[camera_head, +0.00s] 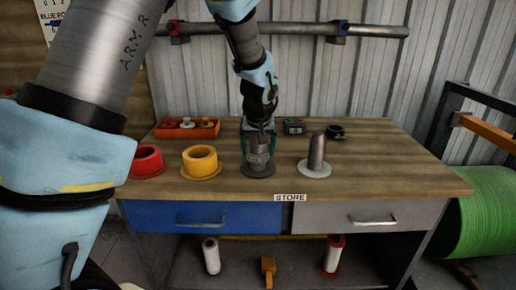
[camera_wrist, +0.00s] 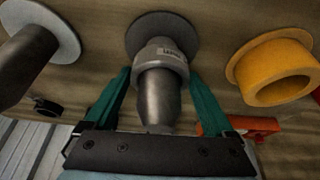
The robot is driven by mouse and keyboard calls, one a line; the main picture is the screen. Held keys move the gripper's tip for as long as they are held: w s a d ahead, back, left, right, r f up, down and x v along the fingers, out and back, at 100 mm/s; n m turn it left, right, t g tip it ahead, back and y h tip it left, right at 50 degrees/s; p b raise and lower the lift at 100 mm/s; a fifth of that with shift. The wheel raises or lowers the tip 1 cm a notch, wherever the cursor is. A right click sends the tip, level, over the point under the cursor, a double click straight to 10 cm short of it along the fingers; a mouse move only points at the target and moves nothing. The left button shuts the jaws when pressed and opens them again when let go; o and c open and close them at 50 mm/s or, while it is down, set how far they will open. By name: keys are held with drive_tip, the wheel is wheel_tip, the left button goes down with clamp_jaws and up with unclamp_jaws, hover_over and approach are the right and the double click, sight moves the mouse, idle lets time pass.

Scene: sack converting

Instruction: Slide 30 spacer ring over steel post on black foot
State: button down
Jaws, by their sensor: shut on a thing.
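The grey spacer ring (camera_wrist: 160,55) with a small printed label is around the steel post (camera_wrist: 157,98), whose rounded tip pokes out through it. The ring sits low, close to the black foot (camera_wrist: 186,29); whether it touches the foot I cannot tell. My gripper (camera_wrist: 160,74) has its green fingers on either side of the ring and is shut on it. In the head view my gripper (camera_head: 258,150) points down over the black foot (camera_head: 257,171), and its fingers partly hide the ring and post.
A second steel post (camera_head: 317,152) on a white foot (camera_head: 315,170) stands close to the right. A yellow flanged ring (camera_head: 200,162) and a red one (camera_head: 147,162) stand to the left. An orange tray (camera_head: 187,130) and a black ring-like part (camera_head: 335,132) lie behind.

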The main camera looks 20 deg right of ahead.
drive_tip(key=shift+f, duration=0.2)
unclamp_jaws()
drive_tip(key=b+v, duration=0.1)
drive_tip(key=v, duration=1)
drive_tip(key=shift+w, duration=0.1)
idle(0.4)
drive_tip(key=a+f+n+g+y+p, duration=0.1)
drive_tip(key=a+f+n+g+p, duration=0.15)
drive_tip(key=a, duration=2.35)
drive_tip(key=s+a+f+p, duration=0.1)
drive_tip(key=s+a, duration=0.5)
drive_tip(key=a, duration=0.2)
drive_tip(key=shift+s+a+n+y+p, duration=0.3)
drive_tip(key=shift+a+n+p, duration=0.1)
drive_tip(key=shift+n, duration=0.05)
